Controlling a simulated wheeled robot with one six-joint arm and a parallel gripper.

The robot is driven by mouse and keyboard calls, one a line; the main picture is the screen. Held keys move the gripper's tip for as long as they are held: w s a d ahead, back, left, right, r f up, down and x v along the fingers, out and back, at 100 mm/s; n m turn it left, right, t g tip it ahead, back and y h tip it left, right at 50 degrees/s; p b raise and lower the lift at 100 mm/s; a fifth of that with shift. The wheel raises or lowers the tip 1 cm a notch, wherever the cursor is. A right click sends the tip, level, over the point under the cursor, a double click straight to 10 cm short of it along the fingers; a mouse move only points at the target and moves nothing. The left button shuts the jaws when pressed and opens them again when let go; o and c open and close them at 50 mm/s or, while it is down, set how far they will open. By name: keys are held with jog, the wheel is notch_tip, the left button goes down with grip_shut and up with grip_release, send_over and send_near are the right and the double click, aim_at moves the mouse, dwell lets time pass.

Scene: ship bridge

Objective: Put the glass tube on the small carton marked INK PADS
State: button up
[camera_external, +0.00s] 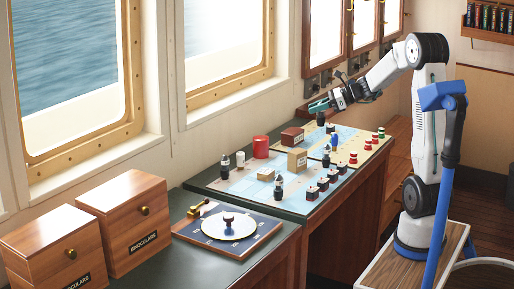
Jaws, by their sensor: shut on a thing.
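My gripper (324,103) is over the far part of the chart table, with its arm reaching in from the right. It is shut on a small, slim greenish thing that looks like the glass tube (317,106); its outline is hard to make out at this size. A tan carton (297,161) stands near the middle of the chart, left of and nearer than my gripper. A reddish-brown box (292,137) stands just behind it. A small pale box (265,174) lies further left. I cannot read which one is marked INK PADS.
A dark piece (320,119) stands just below my gripper. Two wooden binocular boxes (128,220) are at the left front. Windows and wall instruments border the back.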

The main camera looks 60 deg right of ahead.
jog(key=s+a+f, duration=0.1)
jog(key=s+a, duration=0.5)
jog(key=n+y, duration=0.1)
send_over(293, 151)
jog(key=shift+g, duration=0.3)
jog(key=shift+f, duration=4.1)
jog(key=shift+f, duration=0.2)
jog(key=o, duration=0.9)
jog(key=shift+o, duration=0.3)
jog(key=shift+r, duration=0.15)
